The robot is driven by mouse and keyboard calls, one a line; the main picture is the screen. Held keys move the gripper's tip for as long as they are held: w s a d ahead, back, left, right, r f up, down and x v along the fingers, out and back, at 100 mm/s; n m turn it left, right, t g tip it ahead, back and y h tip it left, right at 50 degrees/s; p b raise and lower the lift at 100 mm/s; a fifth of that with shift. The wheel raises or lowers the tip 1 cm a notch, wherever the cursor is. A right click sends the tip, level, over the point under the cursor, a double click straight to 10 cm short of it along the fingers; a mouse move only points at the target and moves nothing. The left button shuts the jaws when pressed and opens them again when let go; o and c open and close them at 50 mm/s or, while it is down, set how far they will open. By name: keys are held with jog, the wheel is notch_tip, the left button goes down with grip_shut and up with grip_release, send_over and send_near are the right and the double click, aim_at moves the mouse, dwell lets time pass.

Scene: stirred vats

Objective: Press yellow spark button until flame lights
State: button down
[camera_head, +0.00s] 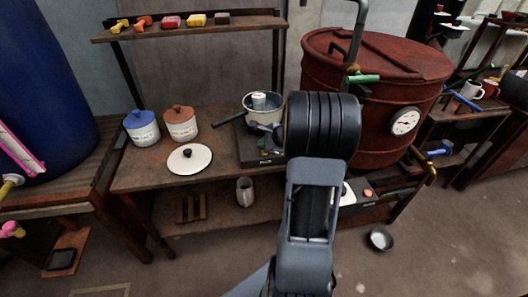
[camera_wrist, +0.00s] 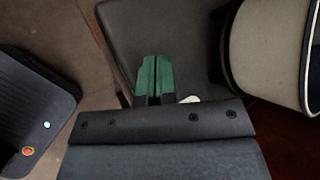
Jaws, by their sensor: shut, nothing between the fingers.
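A black burner (camera_head: 246,151) stands on the bench in the head view, with a light pot (camera_head: 262,110) on top. My gripper (camera_wrist: 154,76) is shut and empty, its green fingertips side by side. In the wrist view they point over a dark grey surface (camera_wrist: 190,40) that looks like the burner, beside the pale pot (camera_wrist: 268,55). I cannot tell whether the tips touch it. A small pale piece shows just right of the fingers. I cannot make out a yellow spark button or a flame; my wrist and gripper cover part of the burner front.
Two lidded jars, blue (camera_head: 141,127) and orange (camera_head: 181,124), and a white lid (camera_head: 189,159) stand left of the burner. A rusty red vat (camera_head: 340,75) with a gauge (camera_head: 405,121) is close on the right. A black device (camera_wrist: 35,110) with small buttons shows at the wrist view's left.

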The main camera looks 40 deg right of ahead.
jog(key=shift+f, duration=0.2)
jog(key=shift+f+b, duration=0.25)
jog(key=shift+b, duration=0.25)
jog(key=shift+f+b, duration=0.4)
jog(key=shift+b, duration=0.05)
dwell(0.7)
jog(key=shift+r, duration=0.1)
jog(key=shift+r+p, duration=0.7)
jog(key=shift+r, duration=0.05)
notch_tip(320, 180, up, 5)
jog(key=p, duration=0.4)
dwell(0.5)
dwell(0.7)
